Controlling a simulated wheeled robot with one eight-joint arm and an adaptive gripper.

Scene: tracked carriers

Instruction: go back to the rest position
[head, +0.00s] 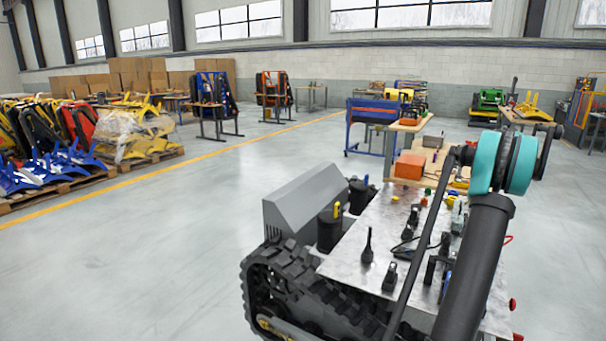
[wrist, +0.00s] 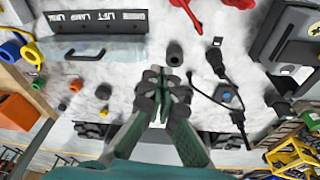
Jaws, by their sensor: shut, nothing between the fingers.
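My gripper (wrist: 172,88) shows in the wrist view, its dark fingertips together with nothing between them. It is over the pale metal top (wrist: 125,75) of a tracked carrier; I cannot tell its height above the top. A dark round knob (wrist: 175,56) is just beyond the fingertips in that picture. In the head view my arm, with a teal and black joint, rises at the right and hides part of the carrier top (head: 385,225). My gripper is not clearly seen there.
The carrier has a black track (head: 290,285) and a grey sloped cover (head: 305,200). Levers and dark fittings (head: 367,248) stand on its top. A wooden bench with an orange box (head: 409,166) is behind it. Open floor (head: 170,260) is at left, before loaded pallets.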

